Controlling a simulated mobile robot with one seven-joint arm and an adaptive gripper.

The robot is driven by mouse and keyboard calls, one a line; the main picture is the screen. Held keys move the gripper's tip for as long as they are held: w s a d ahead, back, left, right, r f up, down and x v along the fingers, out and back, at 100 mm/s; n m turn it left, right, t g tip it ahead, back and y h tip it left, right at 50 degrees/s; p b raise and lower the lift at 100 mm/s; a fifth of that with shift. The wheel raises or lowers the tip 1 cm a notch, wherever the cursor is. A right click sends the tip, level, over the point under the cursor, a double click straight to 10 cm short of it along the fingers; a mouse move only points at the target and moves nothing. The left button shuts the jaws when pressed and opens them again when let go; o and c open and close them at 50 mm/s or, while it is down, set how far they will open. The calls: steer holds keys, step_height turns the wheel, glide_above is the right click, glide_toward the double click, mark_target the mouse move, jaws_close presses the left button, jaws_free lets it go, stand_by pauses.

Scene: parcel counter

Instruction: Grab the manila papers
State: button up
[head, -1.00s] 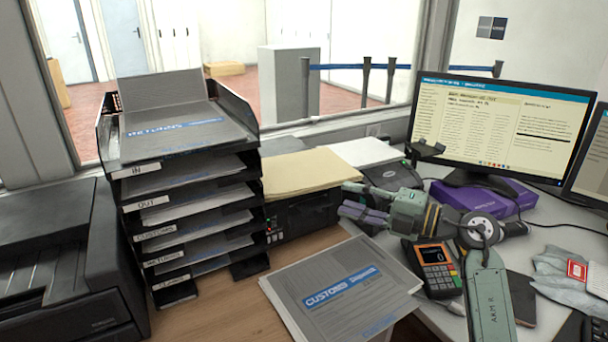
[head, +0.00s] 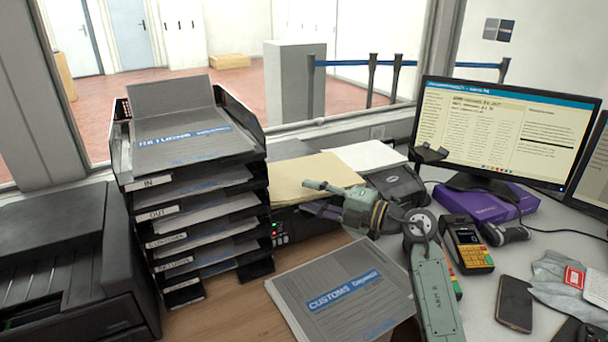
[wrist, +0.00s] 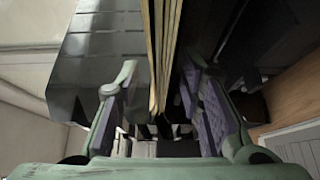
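The manila papers (head: 308,176) lie flat in a stack on a black device (head: 300,222), to the right of the letter trays. My gripper (head: 308,196) is at the stack's front right edge, with one finger above the papers and the other lower down. In the wrist view the edges of the manila papers (wrist: 162,45) run between the two spread fingers (wrist: 163,80). The fingers are open, with gaps visible beside the stack. The lower finger is partly hidden in the head view.
A black letter tray tower (head: 196,215) stands close on the left. White papers (head: 365,157) and a dark phone-like device (head: 398,184) lie behind my gripper. A customs folder (head: 345,300) lies in front. A card terminal (head: 466,243) and purple box (head: 490,203) are to the right.

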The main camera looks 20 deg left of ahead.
steer(key=shift+c, duration=0.4)
jaws_close()
steer(key=shift+d+r, duration=0.1)
steer(key=shift+r, duration=0.05)
steer(key=shift+w+r+b, duration=0.15)
steer(key=shift+b, duration=0.35)
step_height(320, 180, up, 6)
steer(key=shift+r+b, duration=0.25)
steer(key=shift+b, duration=0.65)
steer(key=w+d+b, duration=0.3)
steer(key=w+d, duration=0.9)
steer(key=w, duration=0.3)
steer(key=shift+w, duration=0.2)
